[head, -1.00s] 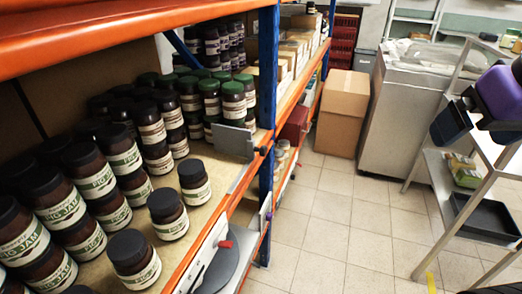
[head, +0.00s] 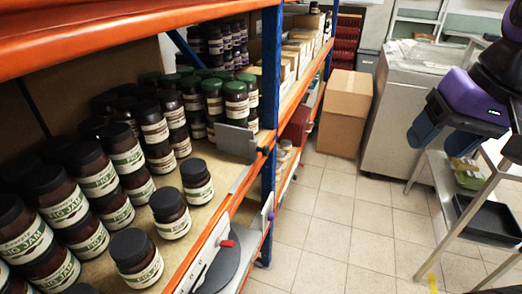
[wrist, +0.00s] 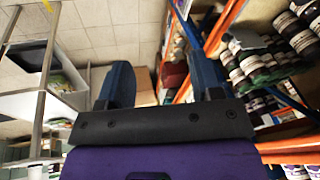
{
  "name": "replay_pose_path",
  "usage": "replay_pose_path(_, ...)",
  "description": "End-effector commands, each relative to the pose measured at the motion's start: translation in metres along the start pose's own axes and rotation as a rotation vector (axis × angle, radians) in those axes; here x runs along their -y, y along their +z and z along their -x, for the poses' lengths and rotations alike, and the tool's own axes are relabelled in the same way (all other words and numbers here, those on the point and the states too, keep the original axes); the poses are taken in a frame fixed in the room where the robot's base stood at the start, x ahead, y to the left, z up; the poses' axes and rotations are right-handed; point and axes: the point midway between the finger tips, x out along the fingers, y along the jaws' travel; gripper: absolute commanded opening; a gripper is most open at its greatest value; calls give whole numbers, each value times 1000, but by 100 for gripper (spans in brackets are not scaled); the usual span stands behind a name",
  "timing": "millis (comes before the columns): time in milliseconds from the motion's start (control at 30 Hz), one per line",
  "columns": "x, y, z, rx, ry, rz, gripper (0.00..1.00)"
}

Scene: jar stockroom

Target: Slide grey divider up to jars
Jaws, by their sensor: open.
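The grey divider (head: 238,143) stands upright at the front of the middle shelf, by its orange edge. Green-lidded jars (head: 235,100) stand just behind it. Dark-lidded fig jam jars (head: 108,175) fill the shelf to its left, with a bare strip of board between them and the divider. A grey piece (wrist: 246,43) that looks like the divider shows in the wrist view beside jars. My gripper (head: 442,142), purple with blue fingers, is open and empty over the aisle, well right of the divider. Both fingers show apart in the wrist view (wrist: 164,78).
A blue rack upright (head: 268,100) stands just right of the divider. An orange shelf beam (head: 130,38) runs overhead. A metal trolley (head: 440,180) with a black tray (head: 488,217) stands below my gripper. The tiled aisle floor (head: 335,220) is clear.

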Motion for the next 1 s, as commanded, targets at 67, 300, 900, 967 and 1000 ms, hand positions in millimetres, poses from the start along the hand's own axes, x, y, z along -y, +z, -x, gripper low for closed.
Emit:
replay_pose_path(67,12,-5,-16,93,-63,-63,60)
replay_pose_path(300,52,-21,-53,344,-258,-269,60)
replay_pose_path(900,129,-96,-153,848,-707,-893,60)
replay_pose_path(967,133,-105,-166,885,-749,-963,60)
replay_pose_path(1000,135,-112,-175,907,-777,-1011,60)
